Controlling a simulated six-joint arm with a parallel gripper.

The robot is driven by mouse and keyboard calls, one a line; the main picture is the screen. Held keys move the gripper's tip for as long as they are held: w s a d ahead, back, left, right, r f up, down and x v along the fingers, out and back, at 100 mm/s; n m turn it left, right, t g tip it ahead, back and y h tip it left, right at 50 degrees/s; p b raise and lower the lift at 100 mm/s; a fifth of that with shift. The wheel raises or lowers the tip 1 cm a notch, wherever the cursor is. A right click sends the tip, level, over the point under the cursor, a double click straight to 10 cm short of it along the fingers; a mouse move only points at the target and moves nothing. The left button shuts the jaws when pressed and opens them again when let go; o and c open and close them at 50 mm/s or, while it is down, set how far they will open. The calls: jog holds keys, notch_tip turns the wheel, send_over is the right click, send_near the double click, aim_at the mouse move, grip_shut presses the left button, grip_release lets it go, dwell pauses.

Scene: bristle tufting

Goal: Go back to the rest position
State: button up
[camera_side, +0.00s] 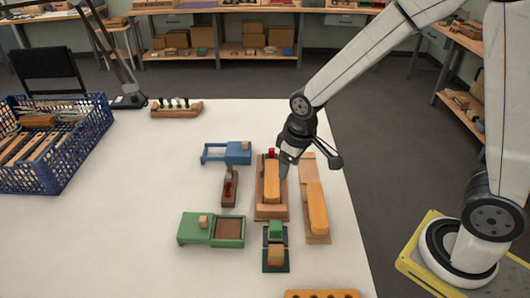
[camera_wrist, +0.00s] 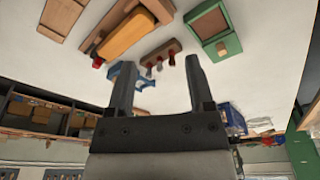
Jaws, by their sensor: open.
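My gripper (camera_side: 290,163) points down beside the far end of a wooden fixture (camera_side: 262,213) holding an orange block (camera_side: 272,182). In the wrist view, the two fingers of my gripper (camera_wrist: 159,63) stand well apart with nothing held between them. The fixture's orange block (camera_wrist: 126,36) also shows at the upper left there. In the side view I cannot tell whether the fingers touch the fixture, as they overlap its far end.
A second fixture with an orange block (camera_side: 317,208) stands close on the right. A blue box (camera_side: 238,152), a brown tool stand (camera_side: 230,190), a green box (camera_side: 196,229) and a small green fixture (camera_side: 275,258) are nearby. A blue crate (camera_side: 75,165) stands left; white table between is clear.

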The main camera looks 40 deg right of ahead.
jog(key=s+d+m, duration=0.2)
jog(key=s+d, duration=0.2)
jog(key=s, duration=0.4)
jog(key=shift+s+r+t, duration=0.2)
jog(key=shift+s+t, duration=0.1)
jog(key=shift+s, duration=0.1)
